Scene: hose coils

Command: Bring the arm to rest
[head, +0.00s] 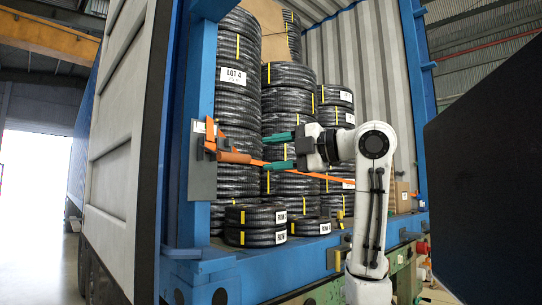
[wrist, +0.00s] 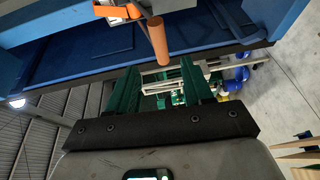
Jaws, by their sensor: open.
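My white arm (head: 371,210) rises at the right of the head view and bends left at its elbow. My gripper (head: 272,152) has two green fingers that point left, spread apart with nothing between them. It is in front of the hose stacks, a little right of the orange handle (head: 233,157) on the blue container post. In the wrist view my gripper (wrist: 160,77) also shows open and empty, and the orange handle (wrist: 158,40) is just beyond the fingertips. I cannot tell the exact gap.
An orange strap (head: 335,179) runs across the container opening, behind my gripper. Tall stacks of black hose coils (head: 238,105) stand inside. Low coils (head: 255,236) lie near the sill. A large dark panel (head: 485,190) fills the right side. Open floor (head: 40,265) shows at far left.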

